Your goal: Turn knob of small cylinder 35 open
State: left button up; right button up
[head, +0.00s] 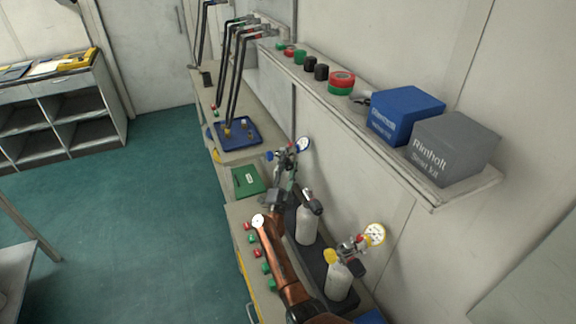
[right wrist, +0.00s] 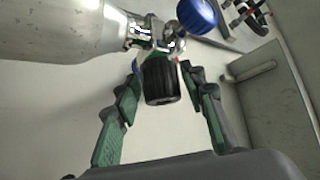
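Two small pale cylinders stand on the bench in the head view: a rear one (head: 306,226) with a blue-knobbed regulator and dial gauge (head: 304,144), and a front one (head: 338,283) with a yellow knob and gauge (head: 375,235). I cannot read a number 35 on either. My right gripper (head: 289,172) is at the rear cylinder's valve. In the right wrist view its green-padded fingers (right wrist: 162,75) are open on both sides of a black ribbed knob (right wrist: 160,80); finger contact is unclear. The cylinder body (right wrist: 60,28) and blue knob (right wrist: 197,15) are above. My left gripper is out of view.
A shelf (head: 400,165) with a blue box (head: 404,114) and a grey box (head: 450,148) overhangs at right. Red and green buttons (head: 257,253) line the bench's left edge. A green case (head: 248,181) and a blue tray (head: 238,136) lie farther back. Open floor (head: 120,220) is left.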

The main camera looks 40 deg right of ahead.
jog(key=shift+o, duration=0.8)
jog(key=v, duration=1.2)
jog(key=shift+c, duration=0.2)
